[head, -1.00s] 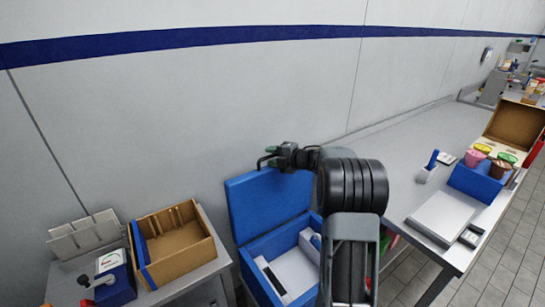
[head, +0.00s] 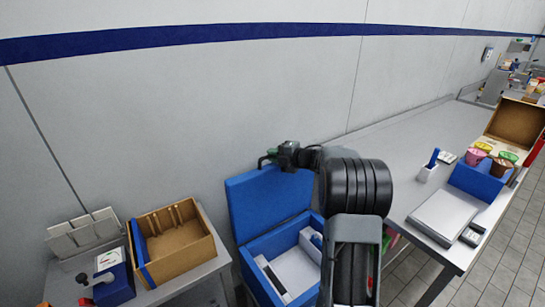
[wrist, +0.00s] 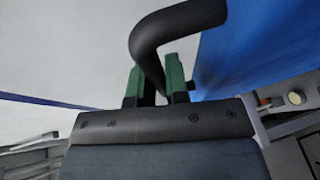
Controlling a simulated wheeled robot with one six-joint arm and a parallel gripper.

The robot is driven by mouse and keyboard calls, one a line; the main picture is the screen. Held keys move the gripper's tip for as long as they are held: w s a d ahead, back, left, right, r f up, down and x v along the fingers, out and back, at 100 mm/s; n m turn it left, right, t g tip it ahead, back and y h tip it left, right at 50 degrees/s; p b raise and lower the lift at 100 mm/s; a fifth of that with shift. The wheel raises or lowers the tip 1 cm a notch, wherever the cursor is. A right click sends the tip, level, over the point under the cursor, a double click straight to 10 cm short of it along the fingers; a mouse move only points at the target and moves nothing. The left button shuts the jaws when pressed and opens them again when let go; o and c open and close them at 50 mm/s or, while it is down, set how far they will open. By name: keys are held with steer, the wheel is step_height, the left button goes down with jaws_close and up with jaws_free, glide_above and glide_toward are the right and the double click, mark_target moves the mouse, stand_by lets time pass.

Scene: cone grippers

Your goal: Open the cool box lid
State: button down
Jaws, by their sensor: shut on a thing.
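The blue cool box (head: 262,281) stands between two benches in the head view. Its blue lid (head: 268,207) is raised and stands steeply, tilted back toward the wall, so the inside is exposed. My gripper (head: 272,158) is at the top edge of the lid. In the wrist view, my gripper's green fingers (wrist: 157,86) are shut on the curved black handle (wrist: 165,37), with the blue lid (wrist: 262,45) beside it at the right. My arm hides the right side of the box.
White pieces (head: 295,268) lie inside the box. At left, a low bench carries a wooden tray (head: 178,258) and a blue device (head: 113,287). At right, a long grey bench (head: 400,165) bears a white pad (head: 446,214) and a blue bin (head: 475,182). The wall is close behind the lid.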

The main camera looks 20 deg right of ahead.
steer(key=shift+n+t+y, duration=0.3)
steer(key=shift+t, duration=0.4)
steer(key=s+b, duration=0.2)
steer(key=s+d+b, duration=0.1)
steer(key=s+b, duration=0.2)
steer(key=shift+s, duration=0.1)
steer(key=c, duration=1.1)
jaws_free()
steer(key=shift+c, duration=0.2)
steer(key=f+v, duration=0.1)
steer(key=v, duration=1.2)
steer(key=shift+s+d+r+b, duration=0.3)
steer(key=shift+r+b, duration=0.1)
steer(key=shift+r, duration=0.1)
